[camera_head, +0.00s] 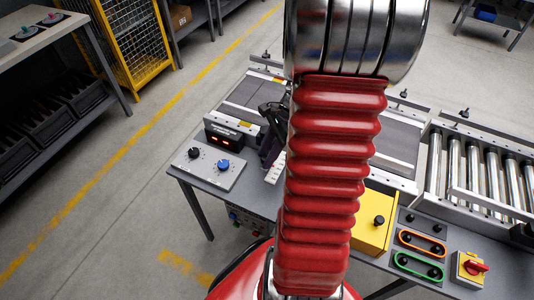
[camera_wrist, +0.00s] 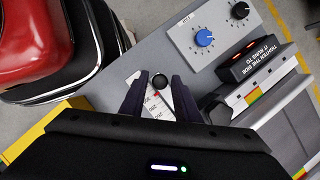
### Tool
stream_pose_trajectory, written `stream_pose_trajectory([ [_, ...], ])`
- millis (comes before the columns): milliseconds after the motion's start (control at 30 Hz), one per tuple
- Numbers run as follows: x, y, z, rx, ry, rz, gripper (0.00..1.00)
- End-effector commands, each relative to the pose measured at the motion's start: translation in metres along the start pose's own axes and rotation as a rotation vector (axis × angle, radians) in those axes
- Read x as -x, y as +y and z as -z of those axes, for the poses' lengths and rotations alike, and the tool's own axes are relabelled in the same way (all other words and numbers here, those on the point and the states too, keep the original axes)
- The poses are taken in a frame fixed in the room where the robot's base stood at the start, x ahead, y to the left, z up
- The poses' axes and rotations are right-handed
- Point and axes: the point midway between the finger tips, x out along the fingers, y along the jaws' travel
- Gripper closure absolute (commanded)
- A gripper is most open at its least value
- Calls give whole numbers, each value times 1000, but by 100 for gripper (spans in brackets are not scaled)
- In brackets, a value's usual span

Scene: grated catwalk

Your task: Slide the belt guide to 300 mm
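The belt guide's round black knob (camera_wrist: 160,82) shows in the wrist view, above a white scale strip (camera_wrist: 157,107) with a red pointer mark. The scale's figures are too small to read. My gripper (camera_wrist: 161,78) is open, with one dark finger on each side of the knob and small gaps visible. In the head view my gripper (camera_head: 271,122) is over the table beside the belt (camera_head: 245,100), largely hidden by my red arm. The end of the white scale strip (camera_head: 275,168) shows there just below it. The knob is hidden in that view.
A grey panel with a blue knob (camera_wrist: 204,38) and a black knob (camera_wrist: 239,10) lies close by. A black display box (camera_wrist: 256,65) with red lit marks stands beside the belt. A yellow box (camera_head: 375,222), roller conveyor (camera_head: 480,175) and red switch (camera_head: 474,267) are to the right.

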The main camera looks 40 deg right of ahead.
Motion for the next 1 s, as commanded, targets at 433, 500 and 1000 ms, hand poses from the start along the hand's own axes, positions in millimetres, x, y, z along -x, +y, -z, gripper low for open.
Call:
stream_pose_trajectory([
  [433,0,0,0,0,0,0,100],
  [500,0,0,0,0,0,0,100],
  [1000,0,2,-1,0,1,0,80],
])
